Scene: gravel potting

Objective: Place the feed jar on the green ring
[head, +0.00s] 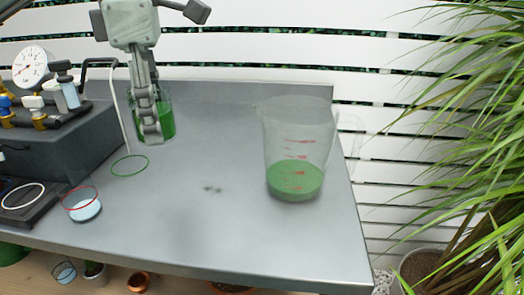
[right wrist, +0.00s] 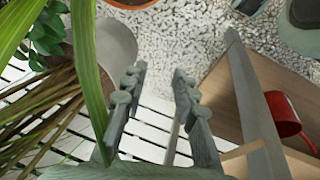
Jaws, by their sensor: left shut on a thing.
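The feed jar (head: 167,122), a clear glass with green liquid, is at the back left of the bench in the head view. My left gripper (head: 151,132) reaches down from above and is shut on it, hiding part of its near side. I cannot tell whether the jar touches the bench. The green ring (head: 130,175) is a thin outline on the bench, in front of the jar and a little to its left; it is empty. My right gripper (right wrist: 159,71) is open and empty in the right wrist view, above pale gravel ground.
A large measuring beaker (head: 297,150) with green liquid stands at the right. A dark apparatus with a gauge (head: 30,66) fills the left end. The bench's middle is clear apart from small dark spots.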

